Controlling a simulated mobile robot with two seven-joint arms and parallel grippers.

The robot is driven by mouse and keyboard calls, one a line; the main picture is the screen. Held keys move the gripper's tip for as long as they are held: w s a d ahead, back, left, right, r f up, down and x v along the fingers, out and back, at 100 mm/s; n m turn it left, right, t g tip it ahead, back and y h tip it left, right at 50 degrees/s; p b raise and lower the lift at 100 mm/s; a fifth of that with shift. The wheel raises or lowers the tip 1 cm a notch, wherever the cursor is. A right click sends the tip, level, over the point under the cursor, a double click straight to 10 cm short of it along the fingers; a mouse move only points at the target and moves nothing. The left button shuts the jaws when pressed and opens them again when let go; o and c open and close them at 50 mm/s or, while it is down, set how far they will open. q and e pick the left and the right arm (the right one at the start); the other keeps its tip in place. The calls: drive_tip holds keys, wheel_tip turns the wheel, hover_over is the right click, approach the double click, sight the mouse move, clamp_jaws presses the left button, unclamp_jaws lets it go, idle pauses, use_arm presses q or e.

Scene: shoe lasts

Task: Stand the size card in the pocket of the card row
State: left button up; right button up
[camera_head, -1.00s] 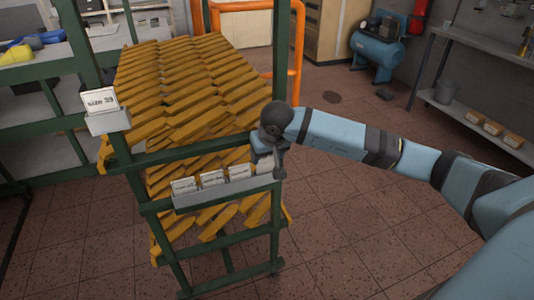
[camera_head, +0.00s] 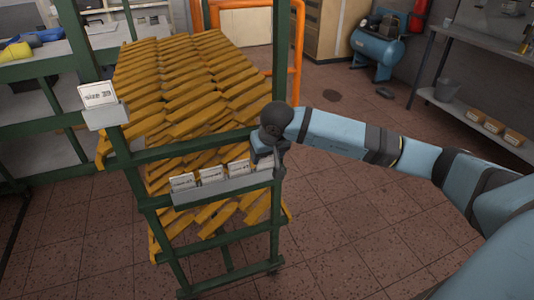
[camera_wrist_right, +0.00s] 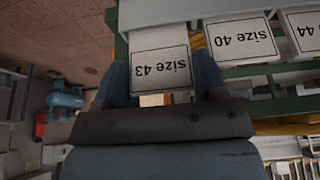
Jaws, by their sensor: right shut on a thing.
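The white size 43 card (camera_wrist_right: 160,66) is between the two fingers of my right gripper (camera_head: 268,159), which is shut on it. Its print is upside down in the wrist view. In the head view, the gripper is at the right end of the grey card row (camera_head: 226,189), close to its pocket there, and largely hides the card. The wrist view shows the card's edge against the pale row; I cannot tell how deep it sits. My left gripper is not in view.
Other size cards stand in the row, among them size 40 (camera_wrist_right: 241,39) beside the held card. A size 39 card (camera_head: 97,95) stands in a separate holder at left. Green rack posts and yellow lasts (camera_head: 190,90) are close behind. Open floor (camera_head: 350,230) lies at right.

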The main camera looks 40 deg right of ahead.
drive_tip(key=shift+f, duration=0.25)
drive_tip(key=shift+f+b, duration=0.35)
drive_tip(key=shift+b, duration=0.2)
drive_tip(key=o, duration=1.1)
